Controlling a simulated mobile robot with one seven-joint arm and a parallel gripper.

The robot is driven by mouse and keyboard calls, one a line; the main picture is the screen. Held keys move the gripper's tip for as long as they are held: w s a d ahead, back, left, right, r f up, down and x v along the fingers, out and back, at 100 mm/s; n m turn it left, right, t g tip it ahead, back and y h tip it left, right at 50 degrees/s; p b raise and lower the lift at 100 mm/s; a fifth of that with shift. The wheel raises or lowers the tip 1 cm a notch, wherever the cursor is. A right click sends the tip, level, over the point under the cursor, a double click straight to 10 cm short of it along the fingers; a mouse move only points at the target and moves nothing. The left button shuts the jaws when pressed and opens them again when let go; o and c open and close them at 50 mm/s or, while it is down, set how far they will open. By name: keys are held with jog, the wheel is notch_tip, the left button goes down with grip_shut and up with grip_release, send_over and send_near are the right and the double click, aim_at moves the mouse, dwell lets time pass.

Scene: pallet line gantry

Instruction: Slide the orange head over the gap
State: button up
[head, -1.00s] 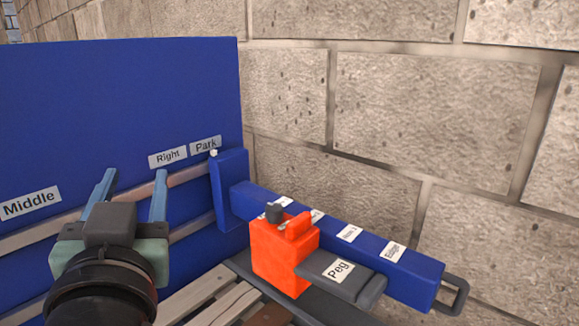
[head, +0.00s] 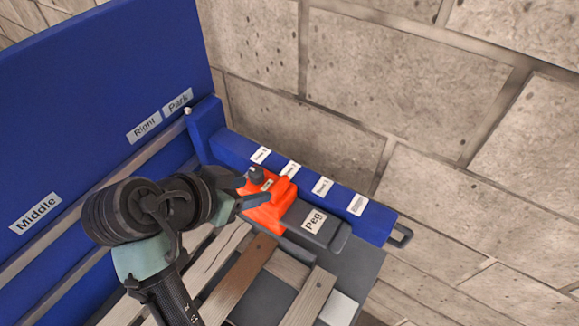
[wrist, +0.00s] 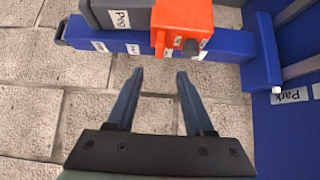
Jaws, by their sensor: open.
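In the wrist view the orange head (wrist: 183,18) is beyond my fingertips, slightly right of centre, with the dark knob facing me. My gripper (wrist: 160,74) is open with nothing between its fingers. In the head view my gripper overlaps part of the orange head; whether it touches is unclear. Wooden slats (head: 240,275) with gaps between them lie below; which gap is meant cannot be told.
A tall blue panel (head: 90,100) labelled Middle, Right and Park stands at the left. Small white labels run along the beam, which ends in a dark handle (head: 401,236). A stone block wall (head: 400,90) is close behind the beam.

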aim_at(279, 185)
jog(key=p+x, duration=0.2)
jog(key=x, duration=1)
jog(key=shift+w+d+f+p, duration=0.1)
jog(key=shift+w+d+p, duration=0.1)
jog(key=shift+p, duration=0.15)
grip_shut()
dwell(0.8)
